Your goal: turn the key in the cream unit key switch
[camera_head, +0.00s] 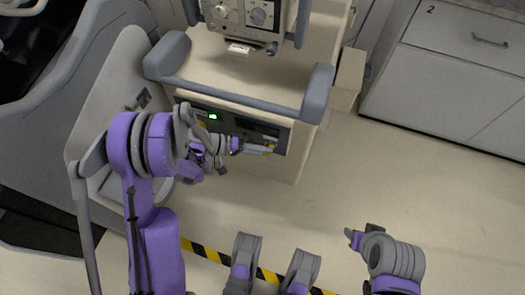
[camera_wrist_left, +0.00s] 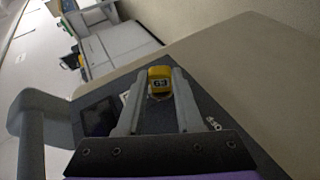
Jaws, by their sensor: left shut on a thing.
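The cream unit (camera_head: 310,75) stands at the top middle of the head view, with a dark front panel (camera_head: 215,117) below its grey handle. A small yellow key or switch piece (camera_wrist_left: 159,82) with a dark marking shows in the left wrist view. My left gripper (camera_head: 262,149) reaches the right part of that panel. In the left wrist view its two grey fingers (camera_wrist_left: 157,88) lie on either side of the yellow piece and are shut on it. The key's turn angle cannot be told. My right gripper (camera_head: 362,234) is at the lower right, away from the unit.
A grey handle bar (camera_head: 245,95) with thick ends juts out above the panel. White drawers (camera_head: 455,55) stand at the upper right. The floor (camera_head: 400,170) on the right is open, and striped tape (camera_head: 205,254) crosses below.

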